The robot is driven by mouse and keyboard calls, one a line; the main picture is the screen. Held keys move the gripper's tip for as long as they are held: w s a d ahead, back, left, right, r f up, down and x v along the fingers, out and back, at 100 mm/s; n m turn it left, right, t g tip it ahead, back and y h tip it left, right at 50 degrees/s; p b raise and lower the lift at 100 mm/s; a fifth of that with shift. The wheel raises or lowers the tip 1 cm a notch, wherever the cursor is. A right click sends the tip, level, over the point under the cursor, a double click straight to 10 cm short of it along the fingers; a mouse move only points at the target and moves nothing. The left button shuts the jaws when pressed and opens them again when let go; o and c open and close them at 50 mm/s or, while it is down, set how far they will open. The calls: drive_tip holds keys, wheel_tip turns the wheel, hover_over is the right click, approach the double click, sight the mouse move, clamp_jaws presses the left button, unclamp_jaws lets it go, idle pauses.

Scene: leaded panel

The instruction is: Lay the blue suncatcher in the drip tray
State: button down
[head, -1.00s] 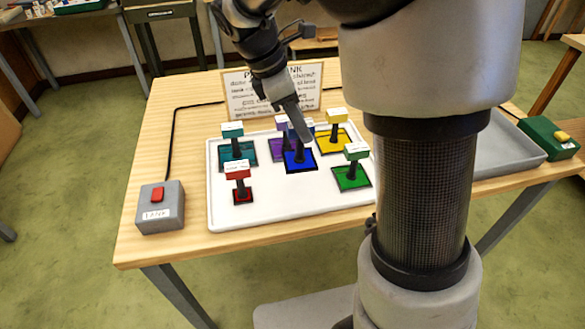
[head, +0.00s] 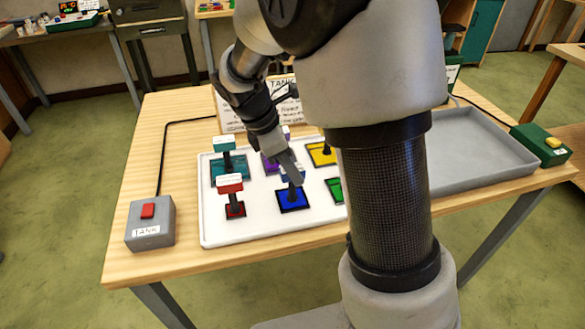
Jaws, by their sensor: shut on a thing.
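The blue suncatcher (head: 293,199) is a dark-framed blue square pane with an upright post. It is over the front middle of the white tray (head: 225,238), between the red and green pieces. My gripper (head: 291,172) points down and is shut on the top of its post. The fingers hide part of the top. I cannot tell whether the pane touches the white tray or hangs just above it. The drip tray seems to be the grey, low-walled tray (head: 475,150) at the table's right, and its visible floor is empty.
Close around are the red (head: 235,210), teal (head: 228,168), purple (head: 270,161), yellow (head: 321,153) and green (head: 336,190) pieces. My column hides part of the green one. A grey TANK switch box (head: 150,224) stands left. A green box (head: 540,145) stands right.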

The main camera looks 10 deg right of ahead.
drive_tip(key=c, duration=1.4)
unclamp_jaws()
drive_tip(key=shift+f, duration=0.1)
drive_tip(key=p+v, duration=0.2)
drive_tip(key=v, duration=0.9)
drive_tip(key=s+d+r+m+t+y, duration=0.2)
drive_tip(key=s+r+m, duration=0.1)
drive_tip(key=s+m, duration=0.6)
drive_tip(key=s+d+r+m+t+y, duration=0.2)
drive_tip(key=s+r+m+t, duration=0.1)
drive_tip(key=s+m, duration=0.6)
drive_tip(key=shift+s+r+t, duration=0.2)
drive_tip(key=shift+r+t, duration=0.1)
